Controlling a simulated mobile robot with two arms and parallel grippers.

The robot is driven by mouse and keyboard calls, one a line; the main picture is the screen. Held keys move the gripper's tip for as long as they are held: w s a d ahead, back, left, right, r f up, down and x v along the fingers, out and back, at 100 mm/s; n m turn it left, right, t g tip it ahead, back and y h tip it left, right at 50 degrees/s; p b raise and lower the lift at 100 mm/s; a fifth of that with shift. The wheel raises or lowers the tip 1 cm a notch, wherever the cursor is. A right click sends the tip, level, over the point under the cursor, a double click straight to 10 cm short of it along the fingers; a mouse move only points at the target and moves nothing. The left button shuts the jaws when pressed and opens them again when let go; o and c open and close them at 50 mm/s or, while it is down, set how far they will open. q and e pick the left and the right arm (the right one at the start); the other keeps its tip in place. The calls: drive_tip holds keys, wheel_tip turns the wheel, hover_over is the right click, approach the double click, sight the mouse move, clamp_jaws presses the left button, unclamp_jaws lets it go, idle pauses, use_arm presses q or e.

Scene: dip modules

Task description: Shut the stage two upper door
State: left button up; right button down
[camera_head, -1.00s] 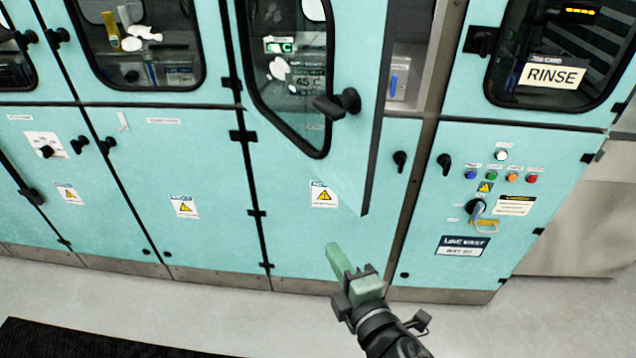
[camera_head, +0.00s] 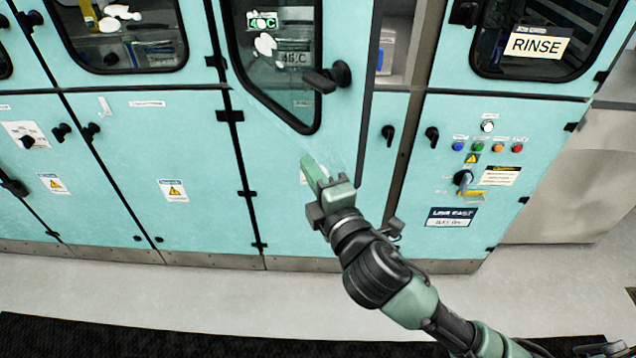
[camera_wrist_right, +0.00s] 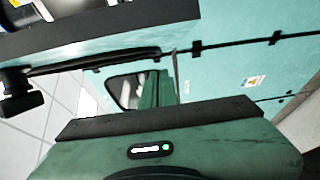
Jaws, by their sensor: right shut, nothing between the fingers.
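The upper door (camera_head: 345,135) is turquoise with a dark-framed window and a black handle (camera_head: 330,78). It hangs ajar, with its hinges on the left and its free right edge swung out, and a gap shows the cabinet inside (camera_head: 390,50) to its right. My right gripper (camera_head: 314,172) is shut and empty. It is in front of the cabinet near the door's lower edge, below the handle; I cannot tell if it touches. In the right wrist view its green fingers (camera_wrist_right: 158,90) point toward turquoise panels, with a black handle (camera_wrist_right: 18,104) at left. My left gripper is not in view.
Shut lower doors (camera_head: 165,190) lie below and to the left. A control panel with several coloured buttons (camera_head: 478,146) and a rotary switch stands right, under the window labelled RINSE (camera_head: 538,45). The grey floor (camera_head: 200,290) in front is clear, with a black mat (camera_head: 120,335) nearer.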

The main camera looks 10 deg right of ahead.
sight(325, 164)
drive_tip(key=d, duration=0.3)
drive_tip(key=shift+w, duration=0.4)
drive_tip(key=shift+w, duration=0.1)
